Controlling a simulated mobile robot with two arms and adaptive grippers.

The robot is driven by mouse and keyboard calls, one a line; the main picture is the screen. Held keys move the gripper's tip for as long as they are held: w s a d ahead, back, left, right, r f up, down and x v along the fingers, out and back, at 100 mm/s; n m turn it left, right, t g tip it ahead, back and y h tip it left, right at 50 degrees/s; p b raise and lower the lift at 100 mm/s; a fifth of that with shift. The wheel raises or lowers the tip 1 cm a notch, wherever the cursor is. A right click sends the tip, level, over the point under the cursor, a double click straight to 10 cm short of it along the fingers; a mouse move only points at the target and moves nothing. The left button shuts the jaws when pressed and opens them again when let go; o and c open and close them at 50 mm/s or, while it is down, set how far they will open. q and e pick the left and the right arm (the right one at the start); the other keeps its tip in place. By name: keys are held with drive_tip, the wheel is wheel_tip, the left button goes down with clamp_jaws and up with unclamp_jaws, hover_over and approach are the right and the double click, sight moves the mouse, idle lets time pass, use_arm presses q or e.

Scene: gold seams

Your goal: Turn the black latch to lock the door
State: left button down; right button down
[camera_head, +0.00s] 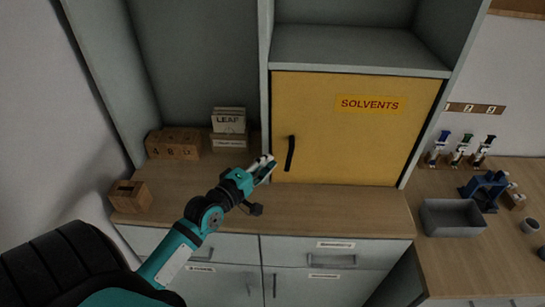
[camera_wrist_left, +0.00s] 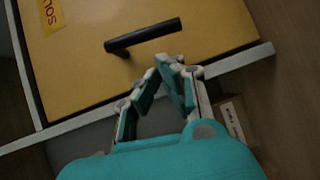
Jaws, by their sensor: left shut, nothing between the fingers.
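The yellow door (camera_head: 350,125) labelled SOLVENTS looks shut in its grey cabinet frame. The black latch (camera_head: 290,153) is on the door's left side and stands nearly upright, tilted slightly. In the left wrist view the latch (camera_wrist_left: 145,36) crosses the door face just beyond my fingertips. My left gripper (camera_head: 268,163) is shut and empty, just left of the latch. In the left wrist view its fingertips (camera_wrist_left: 167,62) lie below the latch with a small visible gap. My right gripper is not in view.
Wooden blocks (camera_head: 173,144) and a LEAF box (camera_head: 228,121) stand on the counter at left. Another wooden block (camera_head: 130,196) is near the left edge. A grey bin (camera_head: 452,217) and a blue device (camera_head: 486,188) stand on the right bench. The counter before the door is clear.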

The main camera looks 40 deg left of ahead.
use_arm(q)
drive_tip(key=shift+w+d+f, duration=0.1)
drive_tip(key=shift+w+d, duration=0.55)
drive_tip(key=shift+d, duration=0.1)
drive_tip(key=shift+w+d+f+n, duration=0.35)
drive_tip(key=shift+d+f+n, duration=0.05)
drive_tip(key=shift+d, duration=0.1)
